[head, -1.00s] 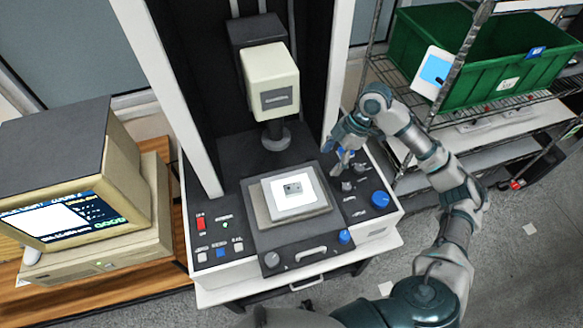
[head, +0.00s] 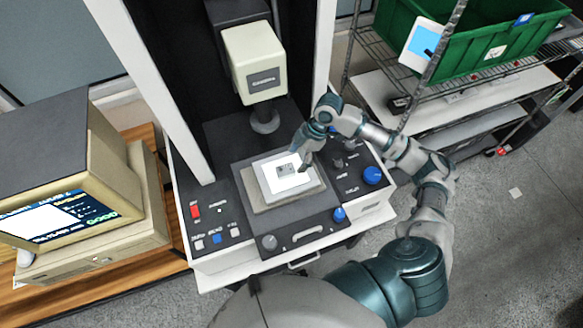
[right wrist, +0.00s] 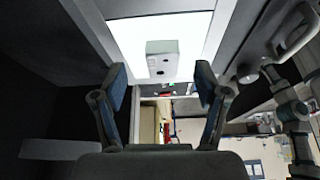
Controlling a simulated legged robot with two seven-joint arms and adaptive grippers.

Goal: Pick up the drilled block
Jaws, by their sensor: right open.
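The drilled block (head: 285,170) is a small grey block with dark holes. It rests on the bright white plate (head: 273,185) on the machine's stage. In the right wrist view the block (right wrist: 162,59) lies on the glowing plate (right wrist: 127,38), ahead of the two fingertips and roughly midway between them. My right gripper (head: 304,164) is just right of the block in the head view; it also shows in the right wrist view (right wrist: 161,88), open with blue pads apart and nothing between them. My left gripper is not in view.
The measuring machine's probe head (head: 262,75) hangs behind the plate. Its panel has a blue knob (head: 372,175) and a front handle (head: 308,233). A computer (head: 75,180) stands at left. A green bin (head: 470,45) sits on a wire rack at right.

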